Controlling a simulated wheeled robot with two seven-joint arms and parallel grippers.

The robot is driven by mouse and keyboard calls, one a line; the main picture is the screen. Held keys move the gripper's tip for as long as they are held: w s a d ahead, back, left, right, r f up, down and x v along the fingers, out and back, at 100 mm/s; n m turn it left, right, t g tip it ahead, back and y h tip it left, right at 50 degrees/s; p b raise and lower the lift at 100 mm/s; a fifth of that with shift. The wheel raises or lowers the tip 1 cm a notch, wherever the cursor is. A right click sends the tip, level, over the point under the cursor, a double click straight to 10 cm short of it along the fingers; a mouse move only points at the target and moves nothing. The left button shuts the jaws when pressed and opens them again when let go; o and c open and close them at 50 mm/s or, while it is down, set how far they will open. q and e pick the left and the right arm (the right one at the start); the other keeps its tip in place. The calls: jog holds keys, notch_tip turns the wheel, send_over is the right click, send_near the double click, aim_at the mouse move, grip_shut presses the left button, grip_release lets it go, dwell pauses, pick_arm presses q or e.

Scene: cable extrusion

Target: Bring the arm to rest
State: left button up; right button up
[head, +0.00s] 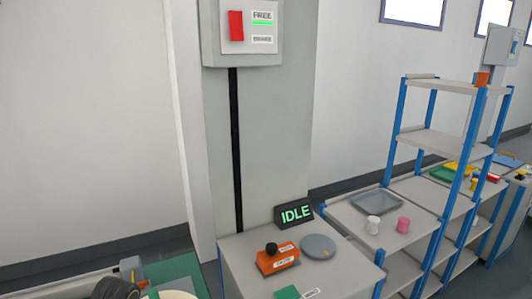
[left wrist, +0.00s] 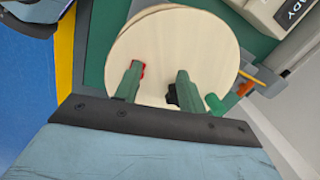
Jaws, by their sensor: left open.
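My left gripper (left wrist: 160,80) shows in the left wrist view with two green fingers standing apart. It is open, with nothing seen between the fingers. A round cream disc (left wrist: 180,40) lies beyond the fingertips; I cannot tell whether they touch it. Small red and black parts show by the fingertips. In the head view neither gripper can be made out. A dark rounded shape at the bottom left is cut by the frame edge, and I cannot tell what it is. My right gripper is in neither view.
A grey cabinet (head: 235,262) carries an orange box with a black knob (head: 277,259), a grey disc (head: 318,246) and an IDLE sign (head: 294,214). A blue-posted shelf (head: 440,145) stands at right. A wall box reads FREE (head: 241,32). A READY panel (left wrist: 290,14) is near the disc.

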pick_arm(q)
jog(key=s+d+r+n+t, duration=0.1)
jog(key=s+d+n, duration=0.25)
jog(key=s, duration=0.45)
jog(key=s+d+r+n+t+h, duration=0.1)
jog(key=s+d+r+n, duration=0.1)
jog(key=s+d, duration=0.35)
jog(key=s+d+r+n, duration=0.1)
jog(key=s+d+n, duration=0.1)
jog(key=s, duration=0.7)
notch_tip(320, 180, down, 32)
jog(key=s+g+b, duration=0.1)
jog(key=s+b, duration=0.1)
jog(key=b, duration=0.5)
jog(key=s+a+f+b, duration=0.1)
jog(key=s+f+b, duration=0.2)
jog(key=s+f, duration=0.5)
jog(key=s+a+f+g+b, duration=0.1)
jog(key=s+a+f+b, duration=0.1)
jog(key=s+f, duration=0.6)
notch_tip(320, 180, down, 5)
jog(key=shift+s+r+b, duration=0.15)
jog(key=shift+b, duration=0.55)
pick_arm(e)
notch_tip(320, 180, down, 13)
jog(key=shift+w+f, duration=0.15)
pick_arm(q)
jog(key=shift+a, duration=0.1)
